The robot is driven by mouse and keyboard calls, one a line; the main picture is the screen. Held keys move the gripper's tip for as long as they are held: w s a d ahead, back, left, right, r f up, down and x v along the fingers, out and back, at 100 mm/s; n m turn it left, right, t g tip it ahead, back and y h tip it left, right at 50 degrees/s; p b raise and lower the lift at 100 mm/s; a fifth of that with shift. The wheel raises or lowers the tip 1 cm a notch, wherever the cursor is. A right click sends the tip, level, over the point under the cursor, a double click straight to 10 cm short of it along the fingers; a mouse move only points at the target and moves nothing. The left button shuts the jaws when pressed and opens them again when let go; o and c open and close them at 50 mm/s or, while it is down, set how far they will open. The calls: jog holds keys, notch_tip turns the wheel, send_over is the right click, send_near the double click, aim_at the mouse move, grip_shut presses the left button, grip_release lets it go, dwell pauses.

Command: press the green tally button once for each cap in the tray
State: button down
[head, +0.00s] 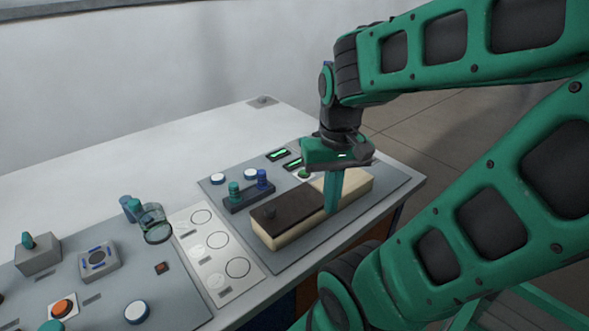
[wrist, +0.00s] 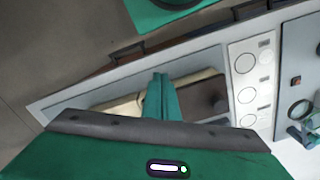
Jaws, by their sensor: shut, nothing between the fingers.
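My gripper (head: 332,208) is shut and empty, its fingers pointing down at the cream box-like tray (head: 290,236). The fingertips overlap the box in the picture; I cannot tell whether they touch it. In the wrist view the closed fingers (wrist: 160,82) also cross the tray (wrist: 125,106). A dark brown lid (head: 290,208) with a knob covers the tray's left part. The right part looks pale, and no caps can be made out. A small green button (head: 304,174) on a light ring sits behind the tray, just left of the fingers and partly under the gripper body.
Behind the tray are a block with green and blue pegs (head: 249,194), two white buttons (head: 218,178) and lit green displays (head: 278,154). A white card with circles (head: 217,254) lies left. Farther left are a glass jar (head: 155,224) and an orange button (head: 63,307).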

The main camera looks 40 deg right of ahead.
jog(key=n+t+y, duration=0.4)
jog(key=t+y, duration=0.1)
jog(key=t, duration=0.3)
send_over(304, 173)
jog(key=shift+s+d+r, duration=0.25)
jog(key=shift+d+r, duration=0.2)
jog(key=shift+d, duration=0.15)
jog(key=shift+f, duration=4.4)
jog(key=shift+f, duration=0.1)
jog(key=shift+s+f, duration=0.1)
jog(key=shift+f, duration=0.2)
